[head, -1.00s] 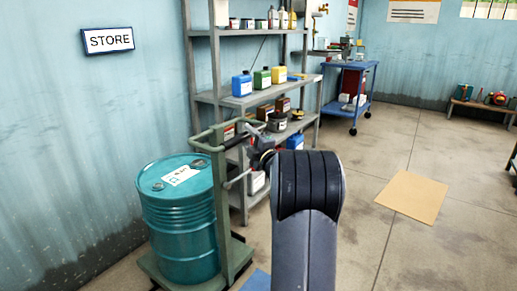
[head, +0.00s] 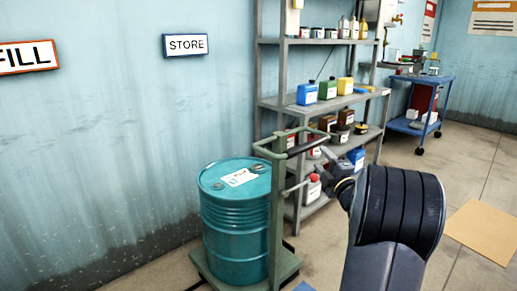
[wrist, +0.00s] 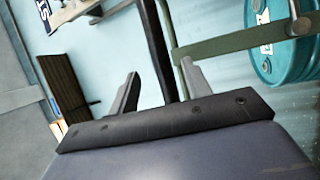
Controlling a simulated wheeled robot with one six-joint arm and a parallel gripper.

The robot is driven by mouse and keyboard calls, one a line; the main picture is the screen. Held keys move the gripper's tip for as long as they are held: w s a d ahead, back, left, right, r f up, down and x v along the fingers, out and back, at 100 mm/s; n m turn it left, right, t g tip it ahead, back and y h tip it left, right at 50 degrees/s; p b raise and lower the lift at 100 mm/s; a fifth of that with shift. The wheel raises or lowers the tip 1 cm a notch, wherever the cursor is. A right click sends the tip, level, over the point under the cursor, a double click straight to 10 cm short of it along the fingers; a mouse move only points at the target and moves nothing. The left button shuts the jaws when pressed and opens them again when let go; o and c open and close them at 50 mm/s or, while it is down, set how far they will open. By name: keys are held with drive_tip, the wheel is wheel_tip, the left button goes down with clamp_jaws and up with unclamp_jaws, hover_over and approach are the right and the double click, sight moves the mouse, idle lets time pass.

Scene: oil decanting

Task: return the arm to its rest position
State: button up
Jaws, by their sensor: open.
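My arm rises at the lower right of the head view, and my gripper (head: 325,161) shows small beyond its dark elbow, in front of the shelf. In the wrist view my gripper (wrist: 158,86) has its two grey fingers spread apart, with nothing seen held. A dark bar shows between them; I cannot tell what it belongs to. The teal drum (head: 240,225) stands upright on the green trolley (head: 284,225), left of my arm. In the wrist view the drum (wrist: 272,55) is at the upper right and the trolley's green frame (wrist: 235,43) crosses beside the right finger.
A grey shelf (head: 270,103) with bottles and cans stands behind the trolley. A blue cart (head: 432,95) stands at the back right. A tan mat (head: 482,230) lies on the floor at right. STORE (head: 186,45) and FILL (head: 28,57) signs hang on the wall.

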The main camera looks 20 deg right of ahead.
drive_tip(key=x, duration=1)
drive_tip(key=shift+a, duration=0.3)
